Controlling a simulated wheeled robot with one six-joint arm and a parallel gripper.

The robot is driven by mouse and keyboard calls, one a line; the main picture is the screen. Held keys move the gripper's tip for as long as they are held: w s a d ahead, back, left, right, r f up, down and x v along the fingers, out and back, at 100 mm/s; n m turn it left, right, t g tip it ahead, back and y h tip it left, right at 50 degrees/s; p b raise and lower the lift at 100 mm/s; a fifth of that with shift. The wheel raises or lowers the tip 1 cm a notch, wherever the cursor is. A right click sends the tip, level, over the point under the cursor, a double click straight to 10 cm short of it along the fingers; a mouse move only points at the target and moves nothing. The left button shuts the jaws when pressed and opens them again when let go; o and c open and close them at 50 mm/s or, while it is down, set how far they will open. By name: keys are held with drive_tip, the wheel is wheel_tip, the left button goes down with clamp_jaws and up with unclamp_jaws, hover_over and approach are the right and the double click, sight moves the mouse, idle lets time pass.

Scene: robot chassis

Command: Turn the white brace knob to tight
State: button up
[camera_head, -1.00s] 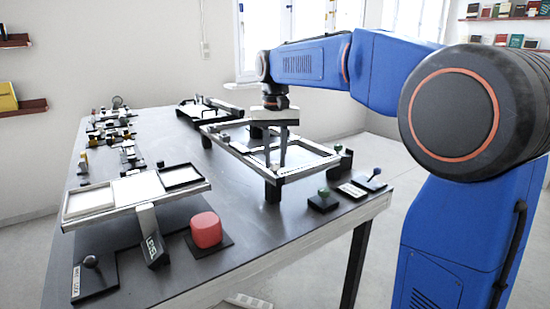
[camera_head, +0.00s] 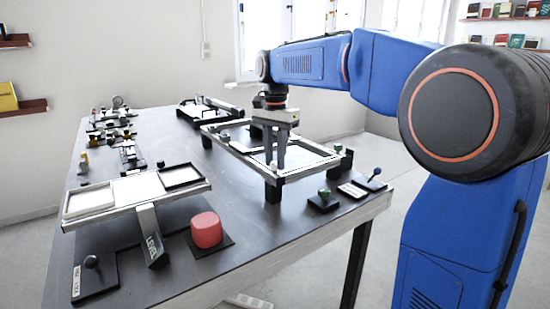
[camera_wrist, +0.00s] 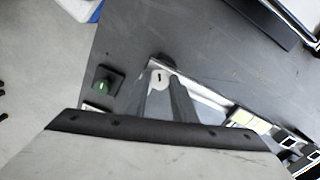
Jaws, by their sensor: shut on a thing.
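The white brace knob (camera_wrist: 158,78), a pale round cap with a dark mark, shows between the fingertips of my gripper (camera_wrist: 164,82) in the wrist view. It sits at a corner of a pale rectangular frame. In the head view my gripper (camera_head: 275,168) points straight down at the near corner of the raised frame (camera_head: 310,170), and its fingers hide the knob. The fingers are shut on the knob. I cannot read which setting its mark points to.
A green-topped knob (camera_head: 323,193) and a blue-topped lever (camera_head: 375,175) stand near the table's right edge. A red block (camera_head: 206,230) and a tilted two-tray balance (camera_head: 128,199) are at the front left. Small parts crowd the far left.

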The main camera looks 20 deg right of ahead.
sight(275, 163)
idle(0.3)
drive_tip(key=o, duration=1)
drive_tip(key=shift+o, duration=0.2)
wheel_tip(275, 163, up, 17)
drive_tip(key=shift+r, duration=0.2)
